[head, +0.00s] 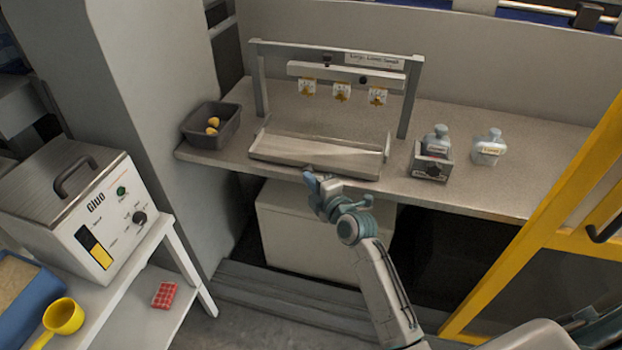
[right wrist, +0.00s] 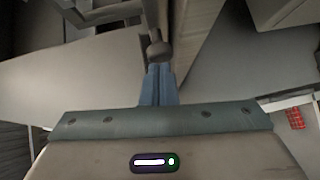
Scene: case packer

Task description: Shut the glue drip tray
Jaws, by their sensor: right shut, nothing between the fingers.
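The glue drip tray (head: 345,158) is a shallow grey metal tray on the shelf, under a frame with three glue nozzles (head: 341,92). Its front edge lies near the shelf's front edge. My right gripper (head: 310,178) is shut and empty, just in front of the tray's front edge. In the right wrist view, the blue fingers (right wrist: 158,82) point at a dark round knob (right wrist: 158,50) right at their tips. I cannot tell whether they touch it. My left gripper is not in view.
A dark bin (head: 208,138) with yellow pieces stands left of the tray. A grey box holding a bottle (head: 430,165) and a second bottle (head: 489,148) stand to the right. A glue unit (head: 85,215) is at left, and a yellow frame (head: 545,235) at right.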

